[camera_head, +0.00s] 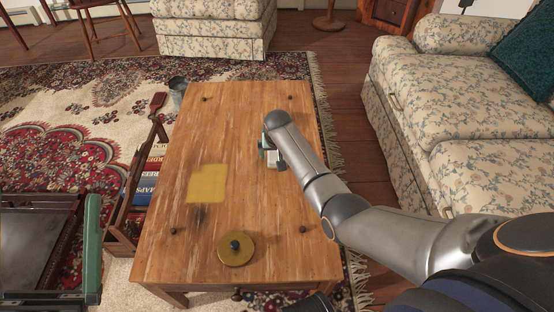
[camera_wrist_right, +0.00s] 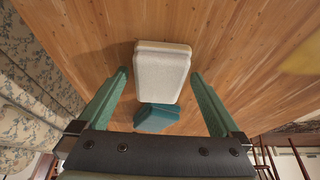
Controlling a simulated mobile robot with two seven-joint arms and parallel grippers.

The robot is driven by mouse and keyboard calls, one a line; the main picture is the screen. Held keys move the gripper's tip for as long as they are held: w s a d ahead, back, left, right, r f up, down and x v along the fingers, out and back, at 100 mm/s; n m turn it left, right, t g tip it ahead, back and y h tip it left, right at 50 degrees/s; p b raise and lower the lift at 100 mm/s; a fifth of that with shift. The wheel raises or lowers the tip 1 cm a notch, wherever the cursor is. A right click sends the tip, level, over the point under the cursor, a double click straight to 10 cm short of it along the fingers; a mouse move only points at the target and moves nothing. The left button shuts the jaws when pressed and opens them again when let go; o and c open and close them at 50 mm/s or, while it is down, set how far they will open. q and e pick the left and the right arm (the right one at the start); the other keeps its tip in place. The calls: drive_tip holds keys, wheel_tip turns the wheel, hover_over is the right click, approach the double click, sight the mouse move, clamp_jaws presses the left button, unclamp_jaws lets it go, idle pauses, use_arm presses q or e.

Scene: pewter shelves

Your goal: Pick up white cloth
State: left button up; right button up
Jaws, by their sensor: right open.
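A white, rounded, block-like thing, which looks like the white cloth (camera_wrist_right: 162,72), rests on the wooden table. In the head view it shows only in part (camera_head: 271,160), with my arm covering the rest. My right gripper (camera_wrist_right: 165,88) is open, its green fingers apart on either side of the white thing's near end. I see no contact between them. A teal thing (camera_wrist_right: 157,118) lies against the white one's near end, between the fingers. My left gripper does not show in the head view.
The wooden table (camera_head: 180,245) bears a yellow patch (camera_head: 207,184), a brass disc with a dark knob (camera_head: 235,248) and several small dark knobs. A book rack (camera_head: 120,225) stands left of it. A floral sofa (camera_head: 480,110) stands at the right. Much of the tabletop is bare.

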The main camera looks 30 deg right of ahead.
drive_tip(key=shift+f, duration=0.1)
drive_tip(key=c, duration=1.4)
